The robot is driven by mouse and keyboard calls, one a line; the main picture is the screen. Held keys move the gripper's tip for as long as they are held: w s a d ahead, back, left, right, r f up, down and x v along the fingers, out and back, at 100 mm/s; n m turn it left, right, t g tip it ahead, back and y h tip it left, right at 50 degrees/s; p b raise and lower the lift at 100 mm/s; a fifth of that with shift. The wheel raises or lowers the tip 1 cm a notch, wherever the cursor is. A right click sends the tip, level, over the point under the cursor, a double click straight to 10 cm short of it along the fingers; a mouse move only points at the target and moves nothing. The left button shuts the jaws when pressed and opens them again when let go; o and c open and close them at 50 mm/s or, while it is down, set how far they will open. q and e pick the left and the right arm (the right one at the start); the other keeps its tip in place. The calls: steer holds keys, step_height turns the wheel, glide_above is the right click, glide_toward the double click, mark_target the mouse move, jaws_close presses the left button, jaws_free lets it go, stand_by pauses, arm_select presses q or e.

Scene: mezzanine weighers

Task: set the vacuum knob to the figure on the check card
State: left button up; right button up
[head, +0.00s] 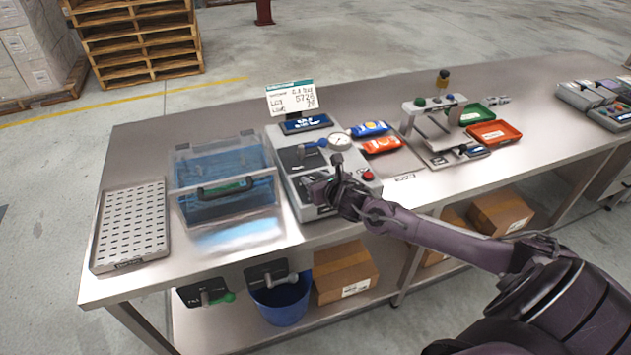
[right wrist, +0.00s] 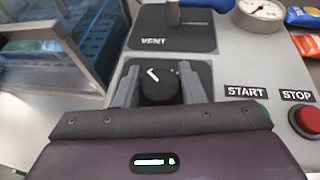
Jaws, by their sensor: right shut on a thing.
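The vacuum knob (right wrist: 160,86) is a round black dial with a white pointer line, on a dark plate of the grey machine (head: 292,167). In the right wrist view its pointer tilts to the upper left. My right gripper (right wrist: 158,88) has one finger on each side of the knob and is shut on it. In the head view the same gripper (head: 335,188) hides the knob. The check card (head: 291,98) stands upright behind the machine, white with a green header; its figures are too small to read surely. My left gripper is not in view.
A blue-handled vent lever (right wrist: 190,8), a gauge (head: 340,141) and a red stop button (head: 368,175) are close to the knob. A clear-lidded tank (head: 225,160) stands left of the machine. Blue (head: 369,129) and orange (head: 382,145) packets lie to its right.

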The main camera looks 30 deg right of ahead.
steer(key=m+h+b, duration=0.2)
steer(key=m+h, duration=0.1)
steer(key=h, duration=0.1)
steer(key=shift+a+f+m+g, duration=0.1)
steer(key=shift+f+m+g, duration=0.05)
steer(key=shift+m+g, duration=0.25)
steer(key=shift+w+m+h+b, duration=0.1)
steer(key=shift+m+h+b, duration=0.3)
steer(key=shift+h, duration=0.2)
steer(key=shift+r+m+g+h, duration=0.2)
steer(key=shift+m+g+h, duration=0.3)
steer(key=shift+r+m+g+h+p, duration=0.15)
steer(key=shift+m+g+h+p, duration=0.15)
steer(key=shift+m+h+p, duration=0.1)
steer(key=m+g+h+p, duration=0.3)
steer(key=m+g+p, duration=0.1)
steer(key=p, duration=0.3)
steer(key=shift+r+m+h, duration=0.15)
steer(key=shift+m+h, duration=0.25)
steer(key=shift+f+m+g+h+p, duration=0.25)
steer(key=shift+m+g+h+p, duration=0.25)
steer(key=shift+m+g+p, duration=0.65)
steer(key=shift+f, duration=0.1)
steer(key=o, duration=1)
